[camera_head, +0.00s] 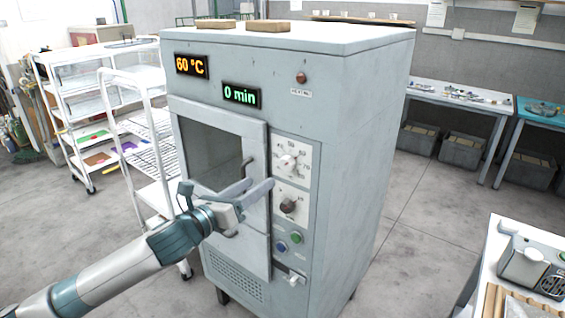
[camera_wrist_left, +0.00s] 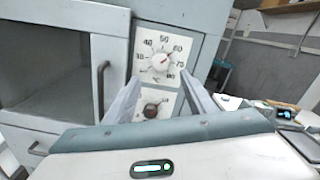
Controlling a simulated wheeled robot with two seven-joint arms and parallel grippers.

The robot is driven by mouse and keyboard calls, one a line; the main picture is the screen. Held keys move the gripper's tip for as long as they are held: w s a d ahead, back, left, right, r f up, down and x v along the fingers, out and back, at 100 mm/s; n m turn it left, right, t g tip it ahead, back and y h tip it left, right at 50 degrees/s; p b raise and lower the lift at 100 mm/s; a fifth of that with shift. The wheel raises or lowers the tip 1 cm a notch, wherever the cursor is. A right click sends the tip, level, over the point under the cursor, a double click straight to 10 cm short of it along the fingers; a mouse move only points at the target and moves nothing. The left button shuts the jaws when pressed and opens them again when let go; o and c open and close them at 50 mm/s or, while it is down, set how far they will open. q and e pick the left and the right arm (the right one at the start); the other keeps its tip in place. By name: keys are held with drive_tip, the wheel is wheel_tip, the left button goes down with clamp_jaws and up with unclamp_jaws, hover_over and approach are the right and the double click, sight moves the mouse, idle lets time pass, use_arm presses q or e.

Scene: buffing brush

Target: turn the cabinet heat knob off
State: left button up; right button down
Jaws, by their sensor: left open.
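The grey cabinet (camera_head: 345,150) has two knobs on white plates on its front, right of the door. The upper white knob (camera_head: 288,162) sits on a °C dial, with a red mark pointing up and right in the left wrist view (camera_wrist_left: 160,62). The lower dark brown knob (camera_head: 288,206) also shows low between my fingers in the left wrist view (camera_wrist_left: 151,110). My left gripper (camera_head: 259,177) is open and empty in front of the cabinet, its fingers angled up toward the panel. I cannot tell whether it touches anything. My right gripper is not in view.
The door handle (camera_head: 247,166) is close beside my left fingers. Displays read 60 °C (camera_head: 191,66) and 0 min (camera_head: 241,96). Green (camera_head: 297,238) and blue (camera_head: 282,247) buttons sit below the knobs. A white rack trolley (camera_head: 150,135) stands left. A table (camera_head: 500,230) is at lower right.

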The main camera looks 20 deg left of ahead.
sight(284, 165)
use_arm(q)
drive_tip(key=p+x, duration=0.3)
drive_tip(key=x, duration=0.7)
drive_tip(key=shift+w+r, duration=0.1)
drive_tip(key=shift+w+d+p, duration=0.25)
drive_tip(key=shift+w+p, duration=0.15)
drive_tip(key=shift+w, duration=0.4)
drive_tip(key=shift+c, duration=0.6)
drive_tip(key=c, duration=0.9)
